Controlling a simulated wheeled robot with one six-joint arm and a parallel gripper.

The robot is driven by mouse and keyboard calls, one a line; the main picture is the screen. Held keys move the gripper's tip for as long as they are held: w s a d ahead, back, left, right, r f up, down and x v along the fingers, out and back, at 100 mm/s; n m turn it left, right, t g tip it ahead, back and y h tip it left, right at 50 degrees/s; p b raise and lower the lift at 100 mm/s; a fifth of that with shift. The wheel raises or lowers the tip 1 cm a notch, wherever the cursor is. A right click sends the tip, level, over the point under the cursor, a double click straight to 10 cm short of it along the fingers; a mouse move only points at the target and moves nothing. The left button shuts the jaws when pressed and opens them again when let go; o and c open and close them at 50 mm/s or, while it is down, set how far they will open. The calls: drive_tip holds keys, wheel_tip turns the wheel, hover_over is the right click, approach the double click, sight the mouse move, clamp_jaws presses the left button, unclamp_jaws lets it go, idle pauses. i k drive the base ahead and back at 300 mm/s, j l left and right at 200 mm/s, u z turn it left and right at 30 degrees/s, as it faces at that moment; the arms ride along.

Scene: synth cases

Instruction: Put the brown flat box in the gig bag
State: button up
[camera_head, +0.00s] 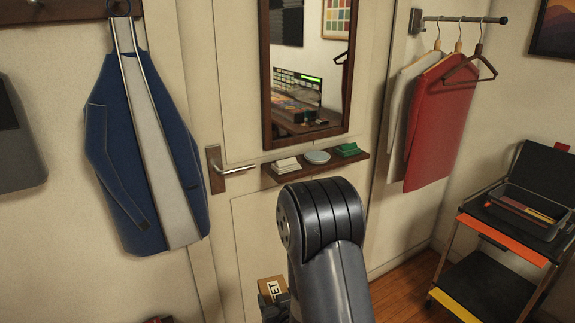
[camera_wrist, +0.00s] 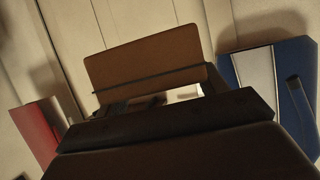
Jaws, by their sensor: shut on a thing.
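The brown flat box shows in the wrist view (camera_wrist: 145,58) as a plain brown panel with a dark line across its lower part. In the head view a brown box (camera_head: 272,284) with a dark-lettered label shows low in the middle. My gripper (camera_wrist: 150,103) is shut on the box, its fingers mostly hidden behind dark parts of my wrist. A blue bag-like thing with a pale central strip (camera_head: 150,150) hangs from a hook at the left. It may be the gig bag; its opening is not clear. It also shows in the wrist view (camera_wrist: 297,75).
A door with a mirror (camera_head: 308,75) and a small shelf (camera_head: 318,168) stands behind my arm. Red and pale garments (camera_head: 440,125) hang from a rail at right. A trolley (camera_head: 480,285) carries an open dark case (camera_head: 540,170). Floor shows between door and trolley.

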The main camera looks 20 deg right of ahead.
sight(502, 212)
drive_tip(key=i+l+z, duration=0.15)
drive_tip(key=l, duration=0.25)
drive_tip(key=l+z, duration=0.15)
drive_tip(key=l, duration=0.25)
drive_tip(key=i+l+z, duration=0.15)
drive_tip(key=l, duration=0.2)
drive_tip(key=i+l+z, duration=0.15)
drive_tip(key=l, duration=0.2)
drive_tip(key=i+l+z, duration=0.2)
drive_tip(key=l, duration=0.15)
drive_tip(key=i+l+z, duration=0.15)
drive_tip(key=i+l, duration=0.2)
drive_tip(key=l, duration=0.15)
drive_tip(key=i+l+z, duration=0.15)
drive_tip(key=i+l, duration=0.25)
drive_tip(key=l, duration=0.1)
